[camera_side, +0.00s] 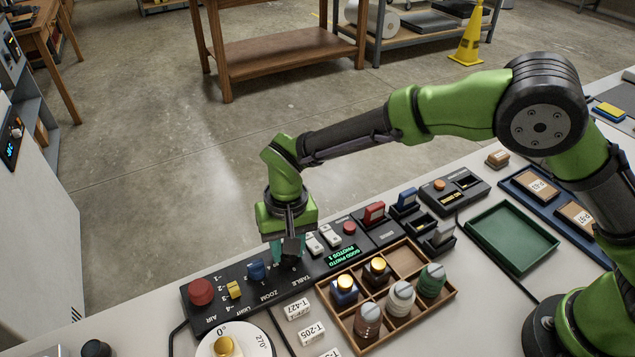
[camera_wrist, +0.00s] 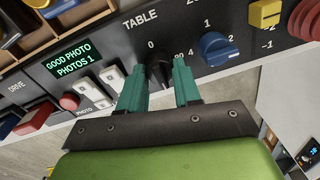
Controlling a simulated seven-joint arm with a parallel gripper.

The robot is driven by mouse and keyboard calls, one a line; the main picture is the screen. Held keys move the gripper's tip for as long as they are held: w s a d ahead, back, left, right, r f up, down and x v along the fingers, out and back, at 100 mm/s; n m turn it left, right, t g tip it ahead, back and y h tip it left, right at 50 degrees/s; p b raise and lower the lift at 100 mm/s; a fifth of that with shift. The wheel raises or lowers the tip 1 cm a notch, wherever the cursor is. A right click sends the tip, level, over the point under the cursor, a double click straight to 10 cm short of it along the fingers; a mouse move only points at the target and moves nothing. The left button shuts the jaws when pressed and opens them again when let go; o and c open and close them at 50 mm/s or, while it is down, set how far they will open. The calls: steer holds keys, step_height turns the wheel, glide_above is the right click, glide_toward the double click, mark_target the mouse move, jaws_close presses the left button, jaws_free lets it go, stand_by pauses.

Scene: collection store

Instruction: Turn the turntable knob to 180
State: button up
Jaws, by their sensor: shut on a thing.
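The black TABLE knob (camera_wrist: 157,72) is on the black control panel, between the teal fingers of my gripper (camera_wrist: 160,88) in the wrist view. My gripper (camera_side: 288,250) points down over the panel in the side view and is shut on the knob, hiding most of it there. The knob's upper end is near the printed 0; its exact pointing is hard to tell. The white turntable (camera_side: 257,347), marked 0° and 270°, shows partly at the bottom edge of the side view, with a yellow-topped piece (camera_side: 224,346) on it. The green display (camera_wrist: 73,60) reads GOOD PHOTO, PHOTOS 1.
The blue ZOOM knob (camera_side: 257,270) is close beside my gripper. A yellow LIGHT switch (camera_side: 234,289), red AIR button (camera_side: 201,292) and white rockers (camera_side: 328,235) share the panel. A wooden compartment tray (camera_side: 452,292) with several pieces and a green tray (camera_side: 511,238) lie right.

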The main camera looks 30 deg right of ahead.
steer(key=shift+r, duration=0.1)
stand_by(0.4)
steer(key=o, duration=1.1)
steer(key=shift+c, duration=0.2)
step_height(320, 180, up, 17)
steer(key=shift+d, duration=0.45)
